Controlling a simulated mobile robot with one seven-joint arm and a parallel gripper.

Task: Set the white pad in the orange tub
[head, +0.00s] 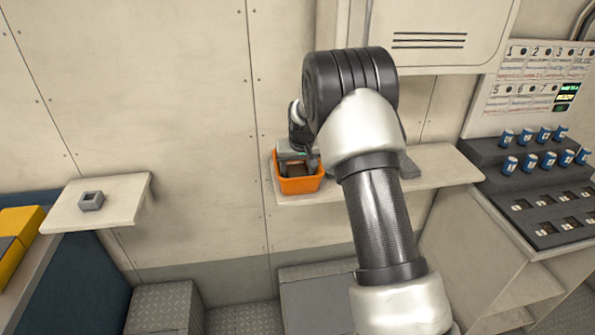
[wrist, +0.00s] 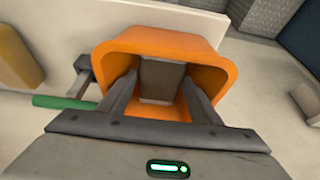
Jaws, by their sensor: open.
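The orange tub (head: 299,186) stands on the middle shelf, and its rim (wrist: 222,75) fills much of the wrist view. My gripper (head: 297,155) points down into the tub. In the wrist view my gripper (wrist: 160,80) has its two fingers apart, inside the rim. A greyish, shaded block-like piece (wrist: 161,88) lies in the tub between the fingers, with visible gaps at both sides. It may be the white pad in shadow; I cannot tell for sure. No other white pad is plainly in view.
A small grey square block (head: 91,201) sits on the left shelf (head: 118,190). A green rod (wrist: 62,102) lies close beside the tub. My arm hides part of the middle shelf (head: 445,165). A dark stepped rack with blue cylinders (head: 510,165) stands at right.

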